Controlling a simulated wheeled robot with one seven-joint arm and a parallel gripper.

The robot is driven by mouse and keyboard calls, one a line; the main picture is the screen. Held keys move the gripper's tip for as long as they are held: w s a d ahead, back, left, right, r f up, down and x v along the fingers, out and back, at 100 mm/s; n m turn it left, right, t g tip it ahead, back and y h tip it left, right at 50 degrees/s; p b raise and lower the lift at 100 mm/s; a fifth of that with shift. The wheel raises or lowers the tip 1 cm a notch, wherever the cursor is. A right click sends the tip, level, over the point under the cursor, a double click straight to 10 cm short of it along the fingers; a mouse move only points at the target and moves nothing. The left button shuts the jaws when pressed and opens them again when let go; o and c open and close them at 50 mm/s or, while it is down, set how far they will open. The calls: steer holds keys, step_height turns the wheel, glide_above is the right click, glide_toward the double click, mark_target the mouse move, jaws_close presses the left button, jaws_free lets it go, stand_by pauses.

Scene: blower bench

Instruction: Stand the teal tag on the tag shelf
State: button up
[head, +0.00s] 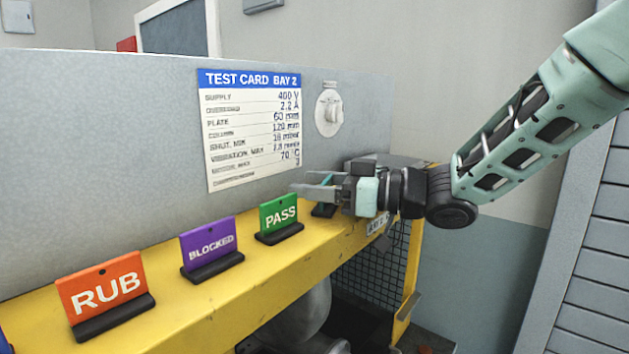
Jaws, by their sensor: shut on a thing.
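My gripper (308,183) is at the far right end of the yellow shelf (200,297), with its fingers pointing left. It is shut on the teal tag (327,181). Only a sliver of teal shows between the fingers, and the rest of the tag's face is hidden behind them. A black foot (323,211) shows just below the fingers, right of the green PASS tag (279,214). The foot is at about the shelf's top surface, but I cannot tell whether it touches it.
A purple BLOCKED tag (209,250) and an orange RUB tag (105,292) stand on the shelf to the left, on black feet. Wire mesh (370,290) is below.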

steer(key=o, duration=1)
steer(key=shift+f, duration=0.1)
steer(key=shift+c, duration=0.2)
steer(key=shift+d, duration=0.1)
steer(key=b+v, duration=0.4)
steer(key=v, duration=0.7)
steer(key=shift+s+d+b, duration=0.2)
steer(key=shift+d+b, duration=0.1)
steer(key=shift+d, duration=0.05)
